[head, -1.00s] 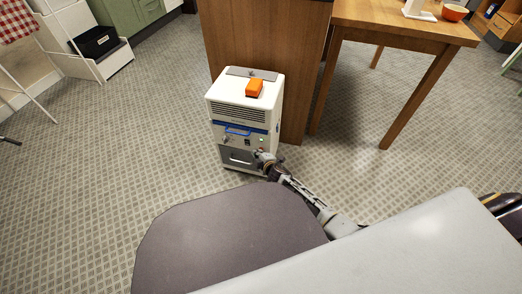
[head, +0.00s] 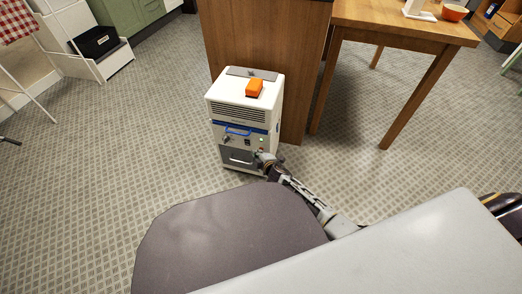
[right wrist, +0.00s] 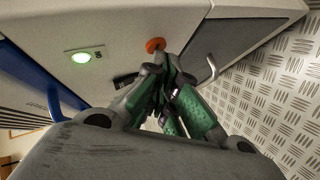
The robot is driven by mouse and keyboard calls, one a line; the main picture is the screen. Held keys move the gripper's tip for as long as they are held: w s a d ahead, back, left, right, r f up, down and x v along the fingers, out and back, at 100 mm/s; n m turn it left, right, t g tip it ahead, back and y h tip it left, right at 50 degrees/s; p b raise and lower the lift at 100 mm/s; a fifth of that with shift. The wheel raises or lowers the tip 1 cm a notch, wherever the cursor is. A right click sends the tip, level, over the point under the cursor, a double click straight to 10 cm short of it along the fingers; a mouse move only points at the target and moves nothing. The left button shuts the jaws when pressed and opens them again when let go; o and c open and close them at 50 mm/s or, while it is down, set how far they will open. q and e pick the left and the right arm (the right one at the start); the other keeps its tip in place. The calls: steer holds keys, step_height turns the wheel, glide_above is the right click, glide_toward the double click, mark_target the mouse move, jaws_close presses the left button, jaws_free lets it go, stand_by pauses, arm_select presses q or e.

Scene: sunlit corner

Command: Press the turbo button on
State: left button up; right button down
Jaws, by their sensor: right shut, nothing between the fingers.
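A white floor-standing machine (head: 241,113) has a vent grille, a blue handle (head: 238,132) and a front panel. A green light (head: 262,140) glows on the panel. It also shows in the right wrist view (right wrist: 81,57), beside a small mark I cannot read. An orange-red round button (right wrist: 155,45) is on the same panel. My right gripper (right wrist: 165,62) is shut and empty, its fingertips right at this button; I cannot tell whether they touch or press it. In the head view the right gripper (head: 261,157) is low at the machine's front right. My left gripper is not in view.
An orange object (head: 254,88) lies on top of the machine. A wooden cabinet panel (head: 262,45) stands directly behind it, and a wooden table (head: 400,22) is to the right. A pale handle (right wrist: 212,67) is near the gripper. The floor at left is open.

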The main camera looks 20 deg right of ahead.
steer(key=shift+s+a, duration=0.25)
steer(key=shift+s, duration=0.1)
stand_by(0.3)
steer(key=s+a, duration=0.3)
steer(key=s, duration=0.2)
steer(key=shift+a, duration=0.2)
stand_by(0.6)
steer(key=shift+s, duration=0.1)
stand_by(0.5)
